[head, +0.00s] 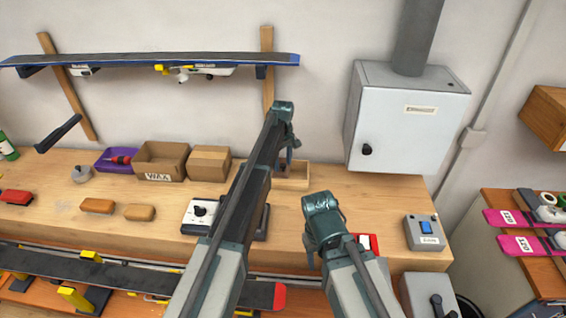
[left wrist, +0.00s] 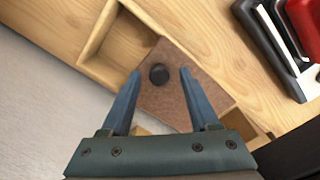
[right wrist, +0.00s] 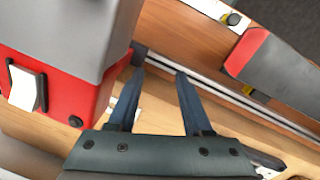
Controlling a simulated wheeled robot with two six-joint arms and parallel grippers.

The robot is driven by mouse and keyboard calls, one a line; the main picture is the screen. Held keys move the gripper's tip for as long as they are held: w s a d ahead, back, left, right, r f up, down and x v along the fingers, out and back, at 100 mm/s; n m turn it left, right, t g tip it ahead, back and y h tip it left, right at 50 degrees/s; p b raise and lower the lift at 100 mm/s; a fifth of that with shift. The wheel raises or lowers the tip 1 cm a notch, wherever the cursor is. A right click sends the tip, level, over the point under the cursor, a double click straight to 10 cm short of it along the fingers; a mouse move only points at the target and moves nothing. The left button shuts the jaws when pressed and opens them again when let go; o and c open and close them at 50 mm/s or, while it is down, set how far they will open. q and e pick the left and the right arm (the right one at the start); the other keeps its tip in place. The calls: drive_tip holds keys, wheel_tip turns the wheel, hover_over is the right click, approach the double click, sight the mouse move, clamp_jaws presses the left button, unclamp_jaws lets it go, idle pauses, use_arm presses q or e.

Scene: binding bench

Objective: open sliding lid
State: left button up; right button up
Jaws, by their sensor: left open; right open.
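A light wooden box (head: 296,182) stands on the bench against the wall, partly hidden by my left arm. In the left wrist view its brown lid (left wrist: 178,98) has a round black knob (left wrist: 158,74). The lid covers the middle part of the box, with an open compartment (left wrist: 122,45) at upper left and a smaller gap at lower right. My left gripper (left wrist: 160,72) is open over the lid, its fingers on either side of the knob; contact cannot be told. My right gripper (right wrist: 160,72) is open and empty above the bench's front, beside a red and grey device (right wrist: 75,80).
A black-and-white device with a dial (head: 203,213) sits left of my left arm. A cardboard box (head: 210,163) and a WAX box (head: 161,161) stand left of the wooden box. A switch box (head: 424,232) is at right. A ski (head: 130,275) lies along the front.

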use_arm(q)
wheel_tip(320, 180, up, 8)
drive_tip(key=p, duration=0.7)
drive_tip(key=shift+f+p, duration=0.15)
drive_tip(key=shift+p, duration=0.15)
drive_tip(key=shift+f, duration=0.1)
